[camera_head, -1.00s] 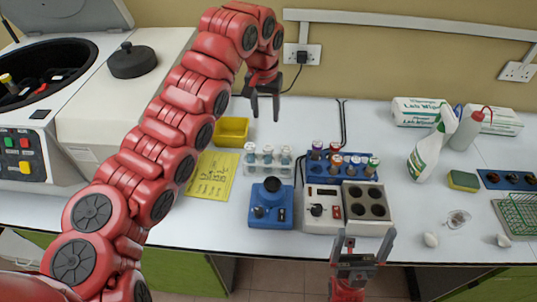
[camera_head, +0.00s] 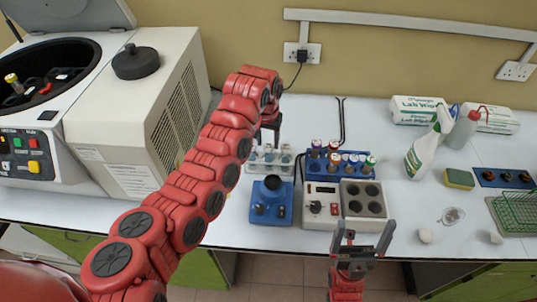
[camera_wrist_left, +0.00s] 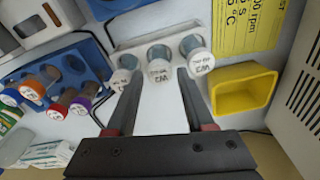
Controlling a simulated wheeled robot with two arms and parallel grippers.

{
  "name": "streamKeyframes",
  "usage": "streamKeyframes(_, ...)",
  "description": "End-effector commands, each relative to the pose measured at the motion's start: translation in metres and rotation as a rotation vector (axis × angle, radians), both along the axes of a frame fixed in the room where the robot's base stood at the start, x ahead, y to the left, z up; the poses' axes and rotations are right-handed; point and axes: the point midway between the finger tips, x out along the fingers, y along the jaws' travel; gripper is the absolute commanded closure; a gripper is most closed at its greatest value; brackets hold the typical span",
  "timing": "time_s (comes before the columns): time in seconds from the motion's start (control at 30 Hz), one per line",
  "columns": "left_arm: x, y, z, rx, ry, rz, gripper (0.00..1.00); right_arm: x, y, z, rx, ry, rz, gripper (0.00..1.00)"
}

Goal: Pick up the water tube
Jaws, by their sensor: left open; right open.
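I cannot read which one is the water tube. In the head view the rack's tubes (camera_head: 269,153) stand upright behind the blue device. My left gripper (camera_wrist_left: 158,75) is open and empty above the rack. In the left wrist view its fingers lie either side of the middle tube's cap. In the head view my left gripper (camera_head: 270,135) is partly hidden by my arm. My right gripper (camera_head: 362,238) is open and empty at the table's front edge.
A blue rack (camera_head: 340,163) with several coloured-cap tubes stands to the right. A blue device (camera_head: 271,205) and a grey block heater (camera_head: 345,205) are in front. A yellow bin (camera_wrist_left: 243,88) is beside the white rack. A centrifuge (camera_head: 50,110) is at left.

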Motion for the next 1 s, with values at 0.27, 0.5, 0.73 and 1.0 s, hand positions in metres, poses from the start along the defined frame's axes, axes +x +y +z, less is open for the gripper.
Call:
streamKeyframes(0.27,0.004,-0.002,-0.032,0.001,0.003,-0.002,0.47,0.000,0.000,0.028,0.000,0.000,0.000,0.00)
streamKeyframes(0.5,0.006,-0.001,-0.045,0.000,0.000,0.001,0.47,0.000,0.000,0.030,0.000,0.000,0.000,0.00)
streamKeyframes(0.73,0.006,-0.001,-0.044,0.000,-0.001,0.001,0.63,0.000,0.000,0.030,0.000,0.000,0.000,0.00)
streamKeyframes(1.0,0.006,-0.001,-0.044,0.000,-0.001,0.001,1.00,0.000,0.000,0.030,0.000,0.000,0.000,0.00)
